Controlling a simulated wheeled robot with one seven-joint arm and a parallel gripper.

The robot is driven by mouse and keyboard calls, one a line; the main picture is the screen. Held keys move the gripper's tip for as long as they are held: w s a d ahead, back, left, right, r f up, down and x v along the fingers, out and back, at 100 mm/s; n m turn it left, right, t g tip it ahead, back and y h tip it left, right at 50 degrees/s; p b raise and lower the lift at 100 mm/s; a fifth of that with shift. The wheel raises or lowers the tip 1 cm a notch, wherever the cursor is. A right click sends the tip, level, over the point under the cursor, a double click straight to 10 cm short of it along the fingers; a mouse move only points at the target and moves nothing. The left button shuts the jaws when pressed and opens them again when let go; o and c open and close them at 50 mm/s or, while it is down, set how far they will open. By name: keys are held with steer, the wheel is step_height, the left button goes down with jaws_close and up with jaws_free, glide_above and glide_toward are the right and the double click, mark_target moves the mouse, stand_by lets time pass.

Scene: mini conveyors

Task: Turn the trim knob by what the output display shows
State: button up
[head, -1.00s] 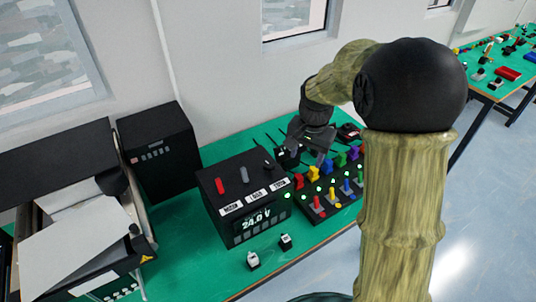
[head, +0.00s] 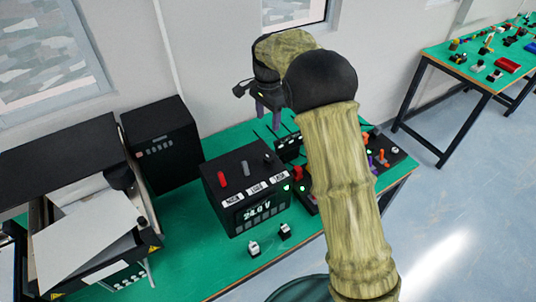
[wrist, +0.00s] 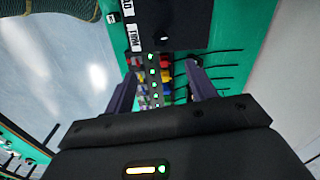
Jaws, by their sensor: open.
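The black control box (head: 225,208) stands on the green table in the head view. The top carries a red lever, a grey lever and, at the right, the small dark trim knob (head: 268,160). My gripper (head: 269,118) is open and empty, above and behind the box.
A panel of coloured switches (wrist: 165,75) lies beside the box, largely hidden by my arm in the head view. Two small white-topped pieces (head: 253,247) stand in front. A black cabinet (head: 160,140) and a machine with white sheets (head: 85,240) are at left.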

mark_target(268, 158)
step_height(268, 158, down, 17)
steer(key=p, duration=0.6)
steer(key=c, duration=1)
steer(key=shift+f+b, duration=0.1)
steer(key=shift+b, duration=0.2)
